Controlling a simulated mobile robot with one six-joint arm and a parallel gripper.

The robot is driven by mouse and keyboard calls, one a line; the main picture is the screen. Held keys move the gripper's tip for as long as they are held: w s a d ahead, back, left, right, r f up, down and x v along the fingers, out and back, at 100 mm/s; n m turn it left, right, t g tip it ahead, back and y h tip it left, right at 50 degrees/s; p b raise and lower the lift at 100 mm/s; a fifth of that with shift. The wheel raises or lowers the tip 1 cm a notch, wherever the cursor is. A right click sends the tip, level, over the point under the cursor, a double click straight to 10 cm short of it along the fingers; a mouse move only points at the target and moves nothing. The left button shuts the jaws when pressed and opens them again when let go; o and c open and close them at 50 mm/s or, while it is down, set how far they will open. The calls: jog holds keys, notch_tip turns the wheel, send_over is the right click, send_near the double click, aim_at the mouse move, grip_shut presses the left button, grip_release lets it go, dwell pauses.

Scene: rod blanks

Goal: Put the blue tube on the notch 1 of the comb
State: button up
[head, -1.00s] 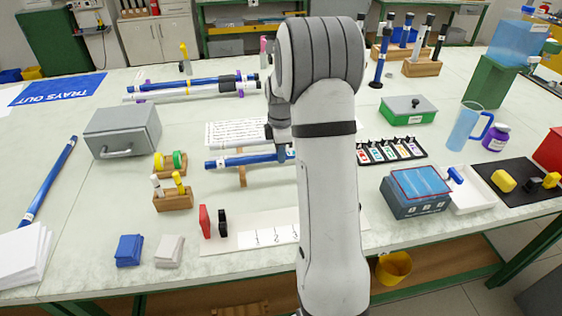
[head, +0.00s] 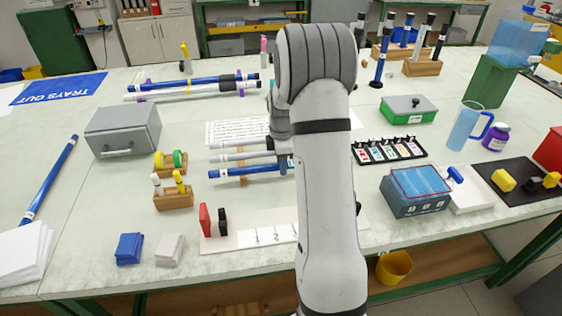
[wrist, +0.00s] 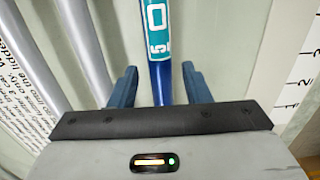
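The blue tube (head: 250,171) lies crosswise in the head view, with white bands near its ends. It appears to rest over a narrow wooden piece (head: 242,181), possibly the comb; its notches and their numbers cannot be made out. Two grey tubes (head: 240,157) lie just behind it, roughly parallel. In the wrist view my gripper (wrist: 160,88) has its two fingers on either side of the blue tube (wrist: 158,55), with a gap showing on each side. My arm hides the tube's right end in the head view.
A white board with numbers 1, 2, 3 (head: 272,236) and red and black blocks (head: 205,220) lies in front. A small holder with plugs (head: 173,200) stands left. A printed sheet (head: 225,130) lies behind. Another blue tube (head: 50,180) lies far left.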

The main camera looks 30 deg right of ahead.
notch_tip(320, 180, up, 12)
jog(key=s+a+r+m+t, duration=0.1)
jog(key=s+a+r+m, duration=0.5)
jog(key=s+a, duration=0.45)
jog(key=s+a+f+m, duration=0.1)
jog(key=s+a+m, duration=0.2)
jog(key=s, duration=0.5)
jog(key=s+a+f+m+t, duration=0.1)
jog(key=s+a+m, duration=0.2)
jog(key=s+m, duration=0.2)
jog(key=s, duration=0.2)
jog(key=shift+s+m+t, duration=0.3)
jog(key=shift+s+m, duration=0.05)
jog(key=shift+m, duration=0.05)
jog(key=shift+f, duration=0.1)
jog(key=shift+r+p, duration=0.25)
jog(key=shift+p, duration=0.05)
